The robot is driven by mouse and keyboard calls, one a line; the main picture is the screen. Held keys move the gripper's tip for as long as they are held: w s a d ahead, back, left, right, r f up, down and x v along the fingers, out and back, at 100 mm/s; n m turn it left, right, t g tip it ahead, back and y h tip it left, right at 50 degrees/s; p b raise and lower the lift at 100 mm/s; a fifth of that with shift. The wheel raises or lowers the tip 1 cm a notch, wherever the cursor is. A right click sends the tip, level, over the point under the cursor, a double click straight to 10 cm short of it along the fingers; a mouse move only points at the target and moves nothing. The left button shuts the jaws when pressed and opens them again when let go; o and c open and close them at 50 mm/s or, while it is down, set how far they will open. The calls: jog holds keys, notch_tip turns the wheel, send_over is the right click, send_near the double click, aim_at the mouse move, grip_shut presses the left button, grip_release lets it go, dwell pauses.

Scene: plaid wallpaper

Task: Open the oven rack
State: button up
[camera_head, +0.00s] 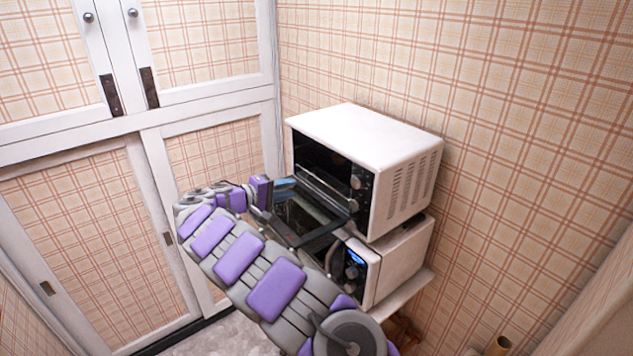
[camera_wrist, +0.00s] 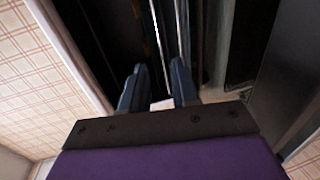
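The white oven (camera_head: 365,140) stands against the wall with its dark front facing left. Its glass door (camera_head: 300,215) is folded down and open. My gripper (camera_head: 287,184) is at the oven's open front, above the door. In the wrist view, its two dark blue fingers (camera_wrist: 157,88) are apart, with no object clearly held between them. Thin bright metal bars, seemingly the oven rack (camera_wrist: 157,40), run ahead of the fingers. Whether the fingers touch them I cannot tell. The rack is hard to make out in the head view.
A microwave (camera_head: 400,264) with a lit blue display sits directly under the oven, on a white shelf (camera_head: 402,294). Oven knobs (camera_head: 355,182) line the right of the opening. White-framed cabinet doors (camera_head: 95,235) stand at left. Grey floor (camera_head: 225,338) shows below.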

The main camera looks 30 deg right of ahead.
jog(key=p+x, duration=0.1)
jog(key=x, duration=1.1)
jog(key=shift+a, duration=0.1)
jog(key=shift+c, duration=0.3)
jog(key=c, duration=0.5)
grip_shut()
jog(key=shift+s+f, duration=0.1)
jog(key=shift+f, duration=0.05)
